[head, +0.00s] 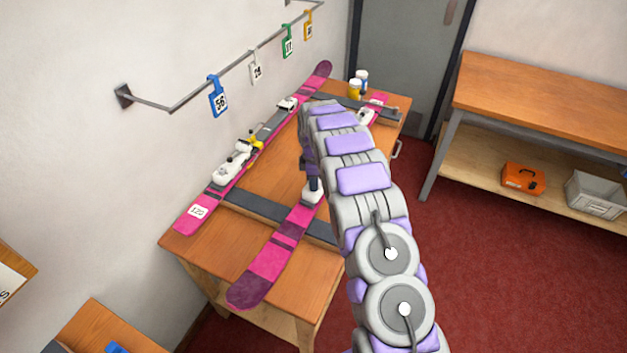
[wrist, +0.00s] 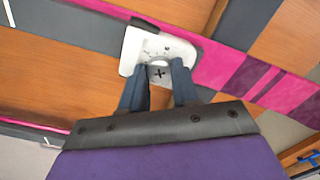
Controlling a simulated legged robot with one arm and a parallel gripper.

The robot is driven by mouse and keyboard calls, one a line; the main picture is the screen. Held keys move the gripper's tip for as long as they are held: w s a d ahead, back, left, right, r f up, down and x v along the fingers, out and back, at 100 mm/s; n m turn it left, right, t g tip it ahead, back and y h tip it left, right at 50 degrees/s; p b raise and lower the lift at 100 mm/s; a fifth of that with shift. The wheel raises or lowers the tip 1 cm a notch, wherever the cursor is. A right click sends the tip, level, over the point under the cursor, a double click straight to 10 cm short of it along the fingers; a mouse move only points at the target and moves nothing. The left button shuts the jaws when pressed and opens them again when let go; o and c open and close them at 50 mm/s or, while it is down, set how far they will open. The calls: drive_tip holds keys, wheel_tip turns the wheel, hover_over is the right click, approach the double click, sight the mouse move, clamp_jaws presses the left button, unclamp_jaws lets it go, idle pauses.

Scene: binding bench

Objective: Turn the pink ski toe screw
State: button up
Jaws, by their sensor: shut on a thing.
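The near pink ski (head: 268,262) lies on the bench, with a white toe piece (head: 312,196) on it. In the wrist view the white toe piece (wrist: 135,52) has a printed scale and a round screw head (wrist: 159,73) with a dark cross slot. My gripper (wrist: 160,67) has its two dark fingers on either side of the screw head, shut on it. In the head view my gripper (head: 313,182) points down at the toe piece, and my arm hides the middle of this ski.
A second pink ski (head: 192,214) with white bindings and a yellow part (head: 256,142) lies along the wall side of the bench (head: 185,248). Dark bars (head: 252,206) cross under the skis. Small pots (head: 355,90) stand at the far end. Numbered tags (head: 219,100) hang on a wall rail.

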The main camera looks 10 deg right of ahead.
drive_tip(key=shift+d, duration=0.1)
clamp_jaws()
drive_tip(key=shift+m, duration=0.4)
drive_tip(key=m+p, duration=0.2)
drive_tip(key=m, duration=0.2)
drive_tip(key=shift+m, duration=0.3)
drive_tip(key=m+p, duration=0.2)
drive_tip(key=m, duration=0.4)
drive_tip(key=m+p, duration=0.1)
drive_tip(key=m, duration=0.5)
drive_tip(key=shift+m, duration=0.4)
drive_tip(key=m+p, duration=0.1)
drive_tip(key=m, duration=0.4)
drive_tip(key=shift+m+p, duration=0.3)
drive_tip(key=shift+m, duration=0.1)
drive_tip(key=o, duration=1)
unclamp_jaws()
